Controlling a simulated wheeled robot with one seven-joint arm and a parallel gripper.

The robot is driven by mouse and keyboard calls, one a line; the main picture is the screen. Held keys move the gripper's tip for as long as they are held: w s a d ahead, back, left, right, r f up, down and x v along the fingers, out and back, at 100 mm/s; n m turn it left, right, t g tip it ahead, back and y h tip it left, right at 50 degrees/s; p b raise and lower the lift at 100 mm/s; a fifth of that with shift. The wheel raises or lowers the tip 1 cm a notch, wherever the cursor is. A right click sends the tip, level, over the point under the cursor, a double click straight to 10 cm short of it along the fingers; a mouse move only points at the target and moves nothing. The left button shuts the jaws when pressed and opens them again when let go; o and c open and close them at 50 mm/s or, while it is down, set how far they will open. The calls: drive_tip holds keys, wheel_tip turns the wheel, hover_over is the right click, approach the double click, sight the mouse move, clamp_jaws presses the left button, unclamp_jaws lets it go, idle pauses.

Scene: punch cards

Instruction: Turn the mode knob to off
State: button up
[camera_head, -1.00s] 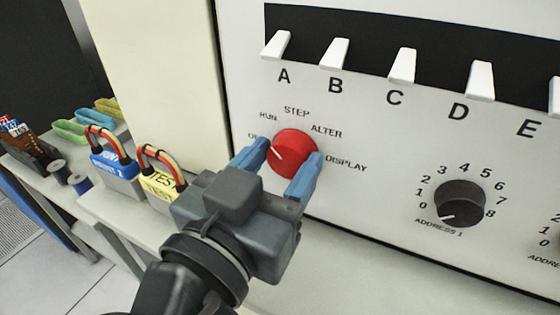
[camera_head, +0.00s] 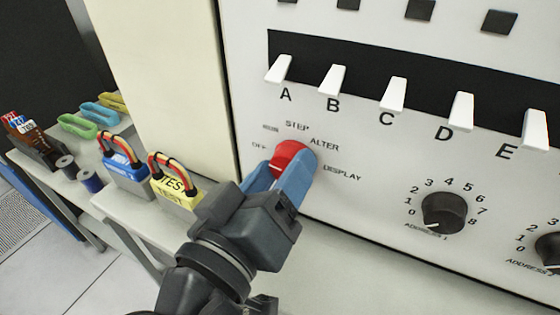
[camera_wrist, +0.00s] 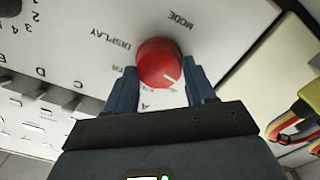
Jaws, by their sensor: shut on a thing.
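The red mode knob (camera_head: 290,154) is on the pale panel, with OFF at its left, STEP and ALTER above, and DISPLAY at its right. My gripper (camera_head: 281,172) is shut on it, one blue finger on each side. The fingers cover the knob's lower part in the head view. In the wrist view the knob (camera_wrist: 158,61) sits between the fingertips of my gripper (camera_wrist: 161,72). Its white pointer mark shows at the lower right there. I cannot tell exactly which label it points to.
White switches (camera_head: 333,81) labelled A to E line the panel above. A black address knob (camera_head: 445,212) is at the right.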

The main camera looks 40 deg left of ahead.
drive_tip(key=shift+n+p, duration=0.4)
drive_tip(key=shift+n, duration=0.4)
drive_tip(key=o, duration=1)
drive_tip(key=b+v, duration=0.2)
drive_tip(key=v, duration=0.6)
